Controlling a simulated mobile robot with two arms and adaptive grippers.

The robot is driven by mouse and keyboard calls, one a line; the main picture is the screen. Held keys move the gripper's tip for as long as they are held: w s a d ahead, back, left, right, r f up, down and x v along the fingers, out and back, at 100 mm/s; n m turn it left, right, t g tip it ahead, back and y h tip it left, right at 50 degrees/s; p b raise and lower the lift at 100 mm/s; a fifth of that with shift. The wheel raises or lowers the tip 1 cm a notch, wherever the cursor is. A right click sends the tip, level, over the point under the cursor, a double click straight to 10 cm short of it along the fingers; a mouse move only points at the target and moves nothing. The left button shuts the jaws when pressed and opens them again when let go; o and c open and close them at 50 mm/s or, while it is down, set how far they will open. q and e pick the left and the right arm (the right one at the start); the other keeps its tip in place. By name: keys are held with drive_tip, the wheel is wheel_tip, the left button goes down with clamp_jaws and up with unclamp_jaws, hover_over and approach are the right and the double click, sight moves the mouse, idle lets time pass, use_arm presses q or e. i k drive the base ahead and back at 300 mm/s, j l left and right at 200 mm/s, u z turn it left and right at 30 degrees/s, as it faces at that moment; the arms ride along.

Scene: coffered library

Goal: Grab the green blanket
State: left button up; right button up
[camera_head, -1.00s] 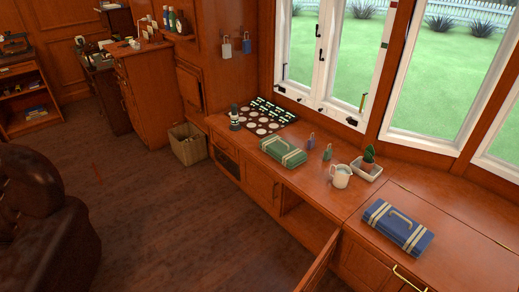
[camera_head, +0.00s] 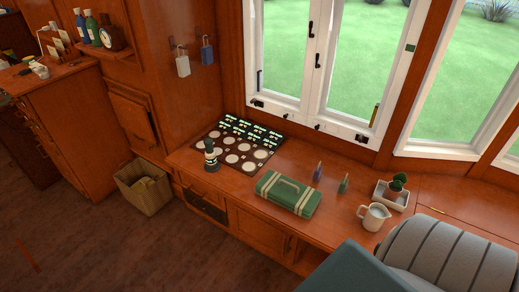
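The green blanket (camera_head: 288,193) is a folded bundle with pale stripes and a handle on top. It lies flat on the wooden counter (camera_head: 335,233), near its front edge. Nothing touches it from above. Neither of my grippers is in view, and no fingertips show near the blanket.
A dark figure (camera_head: 211,156) and a board with pale discs (camera_head: 235,154) are left of the blanket. Grey shapes cover the lower right. A bin (camera_head: 145,189) stands on the floor.

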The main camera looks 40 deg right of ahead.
sight(300, 199)
drive_tip(key=i+z, duration=0.1)
drive_tip(key=i, duration=0.65)
drive_tip(key=i+j, duration=0.15)
drive_tip(key=i, duration=0.6)
drive_tip(key=i+j+z, duration=0.15)
drive_tip(key=i, duration=0.55)
drive_tip(key=i+z, duration=0.2)
drive_tip(key=z, duration=2.35)
